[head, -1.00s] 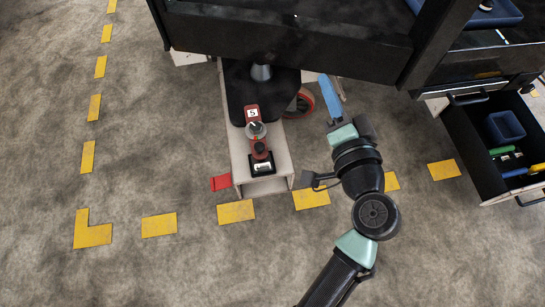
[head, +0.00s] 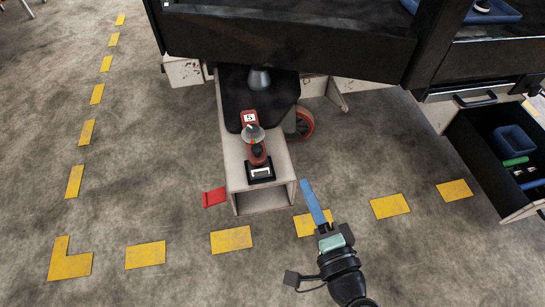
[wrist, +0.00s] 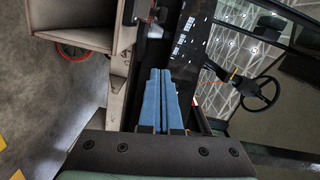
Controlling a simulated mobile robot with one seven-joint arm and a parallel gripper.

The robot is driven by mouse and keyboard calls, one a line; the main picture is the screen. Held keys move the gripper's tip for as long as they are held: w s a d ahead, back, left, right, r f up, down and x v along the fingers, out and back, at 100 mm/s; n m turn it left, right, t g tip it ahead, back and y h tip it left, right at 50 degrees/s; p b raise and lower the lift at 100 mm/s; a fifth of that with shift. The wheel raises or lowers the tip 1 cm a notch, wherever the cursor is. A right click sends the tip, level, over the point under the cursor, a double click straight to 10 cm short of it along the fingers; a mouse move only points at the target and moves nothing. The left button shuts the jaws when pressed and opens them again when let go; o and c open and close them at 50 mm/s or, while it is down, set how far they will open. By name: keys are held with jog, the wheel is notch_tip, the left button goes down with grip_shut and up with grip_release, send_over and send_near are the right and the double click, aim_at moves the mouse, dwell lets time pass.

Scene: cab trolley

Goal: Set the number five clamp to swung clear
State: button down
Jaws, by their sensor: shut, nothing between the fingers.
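The number five clamp (head: 257,150) is a red and black lever device with a grey round part and a white tag marked 5 (head: 249,118). It sits on the front end of a light beige box beam (head: 281,158) under the trolley. My gripper (head: 306,184), with long blue fingers, is to the right of the beam's front end, apart from the clamp. Its blue fingers lie side by side, shut and empty, in the wrist view (wrist: 157,98). The wrist view shows the clamp only doubtfully at its top edge.
A red tab (head: 214,197) is at the beam's left front. The trolley's dark body (head: 290,40) overhangs behind. An open drawer (head: 500,165) with a blue bin (head: 513,139) stands at right. Yellow floor marks (head: 231,240) run in front; the floor at left is clear.

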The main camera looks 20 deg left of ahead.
jog(key=b+x, duration=0.3)
jog(key=x, duration=0.7)
jog(key=shift+s+f, duration=0.1)
jog(key=shift+s+a+f+b, duration=0.1)
jog(key=shift+s+a+b, duration=0.15)
jog(key=shift+a, duration=0.35)
jog(key=shift+s+a+f+b, duration=0.15)
jog(key=shift+s+a+b, duration=0.05)
jog(key=shift+a, duration=0.35)
jog(key=shift+s+a, duration=0.3)
jog(key=shift+a, duration=0.35)
jog(key=shift+s+a+m+t+h+p, duration=0.35)
jog(key=shift+m+t+h+p, duration=0.15)
jog(key=shift+h, duration=0.3)
